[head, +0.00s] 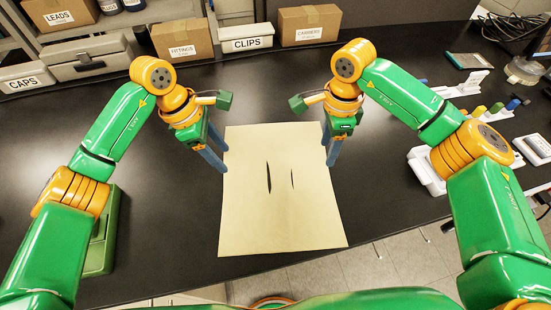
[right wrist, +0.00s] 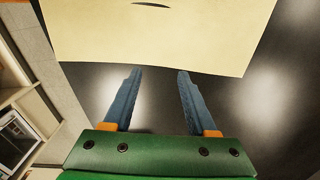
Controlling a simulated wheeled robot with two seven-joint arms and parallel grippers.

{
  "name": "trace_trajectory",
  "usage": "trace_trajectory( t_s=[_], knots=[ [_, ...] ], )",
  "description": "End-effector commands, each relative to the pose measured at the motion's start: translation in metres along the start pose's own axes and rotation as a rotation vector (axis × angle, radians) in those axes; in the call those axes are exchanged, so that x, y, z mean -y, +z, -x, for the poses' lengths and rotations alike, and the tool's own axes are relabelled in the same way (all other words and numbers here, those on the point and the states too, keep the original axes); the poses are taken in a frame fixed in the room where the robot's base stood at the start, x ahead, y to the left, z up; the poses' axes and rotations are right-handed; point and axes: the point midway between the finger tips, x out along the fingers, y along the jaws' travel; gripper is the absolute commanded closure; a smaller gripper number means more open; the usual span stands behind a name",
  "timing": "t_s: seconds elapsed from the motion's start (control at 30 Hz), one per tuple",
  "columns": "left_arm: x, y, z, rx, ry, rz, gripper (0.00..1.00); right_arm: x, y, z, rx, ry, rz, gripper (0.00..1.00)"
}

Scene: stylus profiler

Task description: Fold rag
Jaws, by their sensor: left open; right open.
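The rag (head: 272,220) is a pale yellow cloth lying spread out on the dark table in the head view. Two narrow dark slit-like marks show near its middle. Its near edge reaches the table's front edge. My left gripper (head: 217,158) is open and empty, pointing down by the rag's left edge. My right gripper (head: 329,146) is open and empty by the rag's right edge. In the right wrist view the open fingers of the right gripper (right wrist: 158,74) point towards the rag (right wrist: 160,40), with dark tabletop between them. I cannot tell whether either gripper touches the cloth.
A green container (head: 103,232) stands at the left, partly behind my left arm. White holders (head: 425,170) and small coloured items are at the right. Labelled boxes (head: 182,39) and bins (head: 246,38) line the back. The dark table (head: 275,95) behind the rag is clear.

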Motion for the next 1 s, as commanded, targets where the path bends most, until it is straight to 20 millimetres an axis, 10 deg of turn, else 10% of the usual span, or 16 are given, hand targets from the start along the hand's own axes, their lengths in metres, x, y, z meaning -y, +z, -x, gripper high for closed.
trace_trajectory(
  t_s=[0.3, 0.77, 1.0],
  knots=[
    [0.001, -0.017, -0.057, 0.003, -0.004, 0.002, 0.43, -0.001, 0.001, -0.059, 0.002, 0.004, -0.001, 0.43],
    [0.001, -0.022, -0.073, 0.003, -0.002, 0.001, 0.43, -0.001, 0.001, -0.076, 0.004, 0.002, 0.0, 0.43],
    [0.001, -0.021, -0.069, 0.002, -0.002, 0.001, 0.75, -0.001, 0.001, -0.072, 0.004, 0.002, 0.0, 0.75]
  ],
)
